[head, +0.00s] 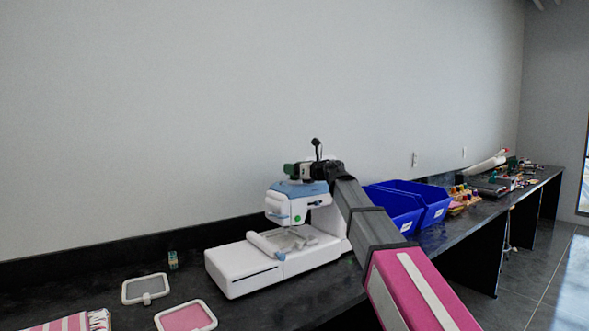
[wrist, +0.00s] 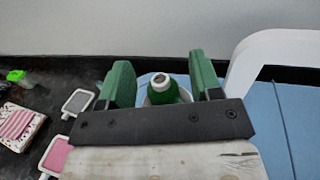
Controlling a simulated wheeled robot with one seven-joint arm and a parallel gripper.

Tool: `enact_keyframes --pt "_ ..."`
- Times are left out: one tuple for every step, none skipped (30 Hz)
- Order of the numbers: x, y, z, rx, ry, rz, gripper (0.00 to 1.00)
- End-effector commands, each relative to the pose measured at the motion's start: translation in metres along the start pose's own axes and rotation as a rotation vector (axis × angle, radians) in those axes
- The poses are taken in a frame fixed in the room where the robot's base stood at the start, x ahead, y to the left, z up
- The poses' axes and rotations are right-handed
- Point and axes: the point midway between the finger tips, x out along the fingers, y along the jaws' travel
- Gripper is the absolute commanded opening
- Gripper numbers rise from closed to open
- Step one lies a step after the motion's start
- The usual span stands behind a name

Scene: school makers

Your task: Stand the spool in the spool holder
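A green spool (wrist: 165,92) with a white top stands upright between my gripper's fingers in the wrist view. A pale round rim, which looks like the spool holder (wrist: 149,97), shows around its lower part; how deep it sits is hidden. My gripper (wrist: 161,78) has its two green fingers apart, with a gap on each side of the spool. In the head view my gripper (head: 291,170) is just above the blue top of the white sewing machine (head: 240,268). The spool cannot be made out there.
Two small framed hoops, one grey (head: 145,288) and one pink (head: 187,317), and a small green-topped item (head: 172,260) lie left of the machine. Blue bins (head: 437,203) stand to its right. The machine's white handle (wrist: 245,62) rises right of my gripper.

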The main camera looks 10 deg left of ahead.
Motion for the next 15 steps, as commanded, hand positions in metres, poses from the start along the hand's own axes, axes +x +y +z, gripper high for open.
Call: enact_keyframes --pt "0.000 0.000 0.000 0.000 0.000 0.000 0.58" --pt "0.000 0.000 0.000 0.000 0.000 0.000 0.58" --pt "0.000 0.000 0.000 0.000 0.000 0.000 0.58" --pt "0.000 0.000 0.000 0.000 0.000 0.000 0.58" --pt "0.000 0.000 0.000 0.000 0.000 0.000 0.58" --pt "0.000 0.000 0.000 0.000 0.000 0.000 0.58" --pt "0.000 0.000 0.001 -0.001 0.000 0.000 0.58" --pt "0.000 0.000 0.001 -0.001 0.000 0.000 0.58" --pt "0.000 0.000 0.003 -0.001 0.000 0.000 0.58" --pt "0.000 0.000 0.004 -0.001 0.000 0.000 0.58" --pt "0.000 0.000 0.007 -0.002 0.000 0.000 0.58" --pt "-0.005 0.000 0.007 -0.002 0.000 -0.001 0.58" --pt "-0.009 0.001 0.006 -0.002 0.000 -0.002 0.58" --pt "-0.015 0.001 0.006 -0.002 0.000 -0.003 0.58" --pt "-0.022 0.001 0.006 -0.001 -0.001 -0.003 0.58"
